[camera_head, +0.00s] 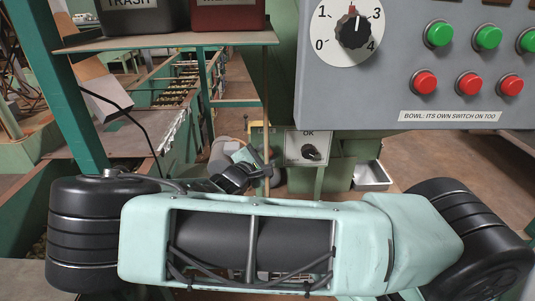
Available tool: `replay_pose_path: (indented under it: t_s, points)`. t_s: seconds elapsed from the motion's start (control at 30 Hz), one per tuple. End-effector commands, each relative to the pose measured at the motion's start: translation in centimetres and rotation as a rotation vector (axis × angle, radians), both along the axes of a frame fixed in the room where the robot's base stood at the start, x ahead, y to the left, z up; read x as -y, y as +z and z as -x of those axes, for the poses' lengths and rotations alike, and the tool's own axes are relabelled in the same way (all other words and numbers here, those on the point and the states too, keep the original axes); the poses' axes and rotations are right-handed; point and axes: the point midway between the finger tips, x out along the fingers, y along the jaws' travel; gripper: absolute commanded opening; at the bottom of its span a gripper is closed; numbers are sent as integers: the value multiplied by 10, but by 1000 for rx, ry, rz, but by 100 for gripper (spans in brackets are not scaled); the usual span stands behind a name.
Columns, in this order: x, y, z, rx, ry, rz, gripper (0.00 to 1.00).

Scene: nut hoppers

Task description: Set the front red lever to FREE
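I cannot make out a red lever or a FREE marking in the head view. My pale green arm with black joints fills the lower part of the picture and hides much behind it. The far end of my arm, with what looks like my gripper (264,170), shows small and dark beyond the arm, near a thin yellowish post (266,139). Its fingers are too small and overlapped to tell whether they are open or shut, and I see nothing clearly held.
A grey control panel (390,95) with green and red buttons and a dial (346,32) hangs at upper right. A box with a dark knob (311,152) stands below it. A shelf (165,40) bears two bins.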

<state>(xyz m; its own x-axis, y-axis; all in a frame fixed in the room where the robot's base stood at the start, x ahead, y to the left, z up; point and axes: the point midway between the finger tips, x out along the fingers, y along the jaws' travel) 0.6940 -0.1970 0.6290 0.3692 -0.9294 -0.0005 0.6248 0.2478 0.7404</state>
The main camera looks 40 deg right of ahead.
Motion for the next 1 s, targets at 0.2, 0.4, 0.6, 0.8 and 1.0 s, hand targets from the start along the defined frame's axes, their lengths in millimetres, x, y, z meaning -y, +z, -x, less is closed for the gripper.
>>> replay_pose_path:
  t_s: [0.2,0.4,0.6,0.8,1.0]
  points:
    - [0,0,0,0,0,0,13]
    - [0,1,0,-1,0,-1,0]
    - [1,8,-1,-27,-1,-17,0]
    - [3,8,0,-53,-6,-31,0]
    - [5,8,1,-51,-11,-28,0]
